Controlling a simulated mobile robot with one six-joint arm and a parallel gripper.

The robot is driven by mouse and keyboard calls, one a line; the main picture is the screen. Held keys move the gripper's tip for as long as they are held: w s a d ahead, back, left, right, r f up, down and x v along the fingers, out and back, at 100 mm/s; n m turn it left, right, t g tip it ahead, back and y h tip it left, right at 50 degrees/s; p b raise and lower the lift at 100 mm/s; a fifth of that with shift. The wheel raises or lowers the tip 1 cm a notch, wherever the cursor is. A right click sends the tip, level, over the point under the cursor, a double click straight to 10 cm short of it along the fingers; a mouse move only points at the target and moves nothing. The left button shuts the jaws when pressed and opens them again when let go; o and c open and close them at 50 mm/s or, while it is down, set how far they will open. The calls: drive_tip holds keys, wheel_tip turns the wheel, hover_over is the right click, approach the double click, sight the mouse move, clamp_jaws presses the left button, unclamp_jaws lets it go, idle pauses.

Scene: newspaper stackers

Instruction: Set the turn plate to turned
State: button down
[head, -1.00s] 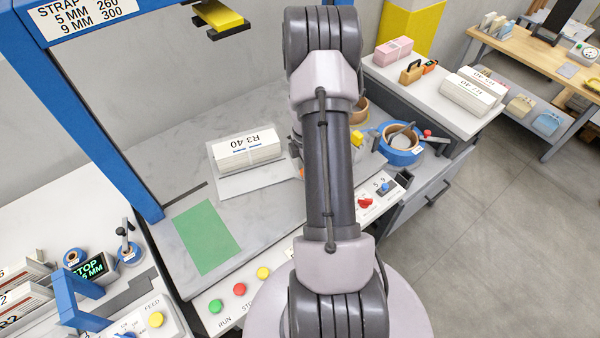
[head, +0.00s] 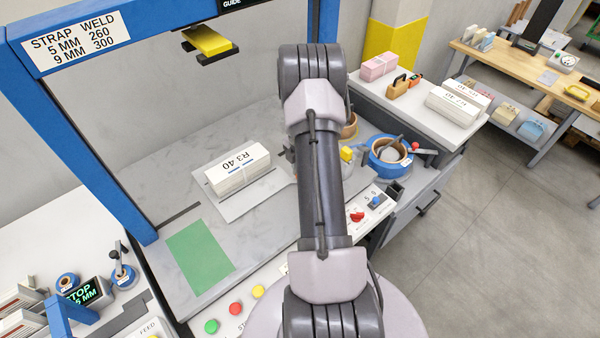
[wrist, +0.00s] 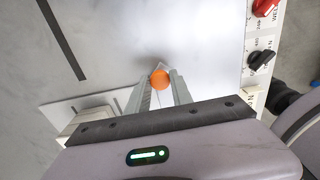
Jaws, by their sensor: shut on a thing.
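The turn plate (head: 255,198) is a flat pale plate on the grey worktop, with a white bundle marked R3 40 (head: 238,170) lying on it. It sits at a slant to the worktop edge, and its right end is hidden behind my arm. In the wrist view a corner of the plate (wrist: 62,108) shows at lower left. My gripper (wrist: 160,88) is shut on an orange round knob (wrist: 160,79), which sits between the fingertips. The head view hides the gripper and the knob; whether the knob joins the plate is not visible.
A green sheet (head: 199,257) lies on the worktop at left. Push buttons (head: 236,308) and a red knob (head: 356,217) line the front panel. A blue tape roll (head: 376,160) stands right of my arm. The blue frame post (head: 90,150) rises at left.

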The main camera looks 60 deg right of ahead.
drive_tip(key=shift+w+d, duration=0.1)
drive_tip(key=shift+d, duration=0.05)
drive_tip(key=c, duration=1.1)
unclamp_jaws()
wheel_tip(320, 180, up, 18)
drive_tip(key=p, duration=0.3)
drive_tip(key=shift+f+p, duration=0.25)
drive_tip(key=shift+p, duration=0.05)
